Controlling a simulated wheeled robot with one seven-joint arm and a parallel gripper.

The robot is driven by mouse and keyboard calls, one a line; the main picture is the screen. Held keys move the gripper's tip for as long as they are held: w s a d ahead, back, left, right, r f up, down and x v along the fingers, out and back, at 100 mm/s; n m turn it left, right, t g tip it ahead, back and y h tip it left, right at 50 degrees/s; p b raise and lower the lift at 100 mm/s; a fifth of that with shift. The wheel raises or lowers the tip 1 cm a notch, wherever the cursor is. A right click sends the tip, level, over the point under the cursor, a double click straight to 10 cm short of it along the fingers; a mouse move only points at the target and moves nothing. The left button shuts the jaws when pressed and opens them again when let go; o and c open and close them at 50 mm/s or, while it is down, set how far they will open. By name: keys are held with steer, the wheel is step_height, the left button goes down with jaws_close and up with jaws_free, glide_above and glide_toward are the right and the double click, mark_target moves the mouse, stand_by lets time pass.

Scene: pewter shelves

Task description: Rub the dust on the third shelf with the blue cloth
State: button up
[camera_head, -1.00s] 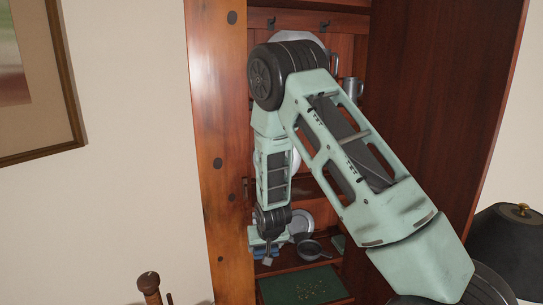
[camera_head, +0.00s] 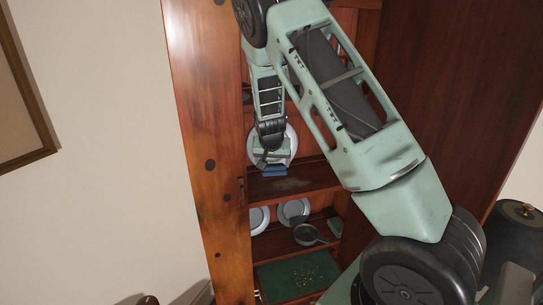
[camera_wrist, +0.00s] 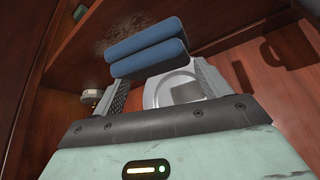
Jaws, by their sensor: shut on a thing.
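My gripper (camera_head: 271,160) is shut on the blue cloth (camera_head: 274,171), a folded pad that shows as two blue rolls in the wrist view (camera_wrist: 150,47). The gripper's fingers (camera_wrist: 162,78) reach up either side toward the cloth. A grey-brown patch of dust (camera_head: 288,184) lies on the bare shelf (camera_head: 318,178) above the one with the pan. In the head view the cloth is just above and left of the dust. In the wrist view the dust (camera_wrist: 112,46) shows behind the cloth, which hides part of it. I cannot tell whether they touch.
A pale plate (camera_head: 291,146) stands upright behind my gripper. The shelf below holds plates (camera_head: 293,210), a dark pan (camera_head: 307,234) and a small green item (camera_head: 335,227). A green mat (camera_head: 290,279) with crumbs lies lower. The cabinet's left upright (camera_head: 207,150) is close to my arm.

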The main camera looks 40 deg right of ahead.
steer(key=shift+w+f+b, duration=0.1)
steer(key=shift+f+b, duration=2.05)
steer(key=shift+f, duration=0.75)
steer(key=shift+f, duration=0.25)
steer(key=shift+d, duration=0.15)
